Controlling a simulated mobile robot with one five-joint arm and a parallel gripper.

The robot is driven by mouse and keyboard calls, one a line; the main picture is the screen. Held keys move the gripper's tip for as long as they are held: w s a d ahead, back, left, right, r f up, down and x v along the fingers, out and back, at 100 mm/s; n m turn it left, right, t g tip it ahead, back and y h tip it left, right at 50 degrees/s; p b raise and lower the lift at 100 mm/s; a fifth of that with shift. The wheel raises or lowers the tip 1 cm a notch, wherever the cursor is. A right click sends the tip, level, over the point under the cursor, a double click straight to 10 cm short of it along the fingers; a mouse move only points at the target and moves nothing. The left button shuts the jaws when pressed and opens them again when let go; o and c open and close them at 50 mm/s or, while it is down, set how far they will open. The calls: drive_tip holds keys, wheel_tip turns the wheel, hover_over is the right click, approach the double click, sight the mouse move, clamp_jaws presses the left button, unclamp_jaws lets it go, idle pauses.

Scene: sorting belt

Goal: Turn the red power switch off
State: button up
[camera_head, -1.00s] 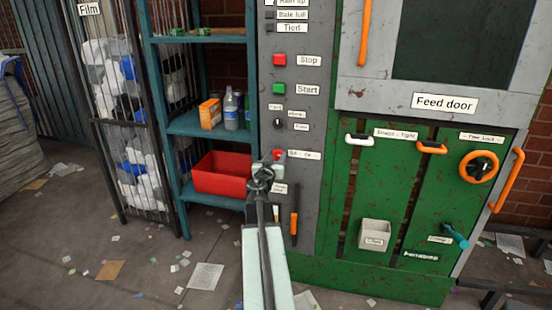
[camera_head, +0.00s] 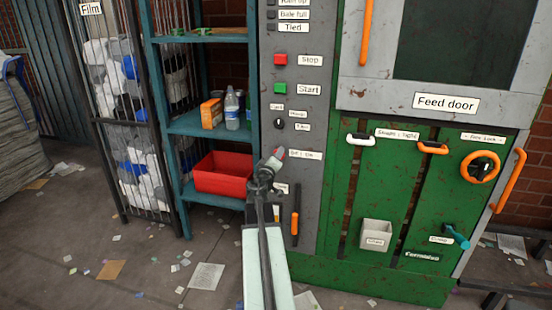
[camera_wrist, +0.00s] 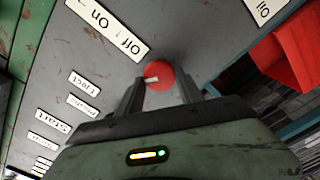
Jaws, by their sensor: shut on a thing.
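The red power switch (camera_wrist: 158,75) is a round red knob with a short white mark, on the grey control panel. In the wrist view it sits between the two dark fingers of my gripper (camera_wrist: 160,91), which are shut on it. An "Off | On" label (camera_wrist: 108,27) is beside it. In the head view my gripper (camera_head: 271,163) reaches up to the panel, tilted to the right, and mostly covers the red switch (camera_head: 279,153). I cannot tell clearly which word the mark points to.
Above on the panel are a red Stop button (camera_head: 280,60), a green Start button (camera_head: 279,88) and a black knob (camera_head: 278,124). A red bin (camera_head: 222,182) stands on the shelf at left.

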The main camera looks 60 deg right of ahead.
drive_tip(key=n, duration=0.6)
drive_tip(key=shift+f+n, duration=0.15)
drive_tip(key=shift+n, duration=0.15)
idle(0.3)
drive_tip(key=o, duration=1.3)
drive_tip(key=shift+o, duration=0.2)
drive_tip(key=v, duration=0.7)
drive_tip(key=shift+a, duration=0.3)
drive_tip(key=shift+s, duration=0.1)
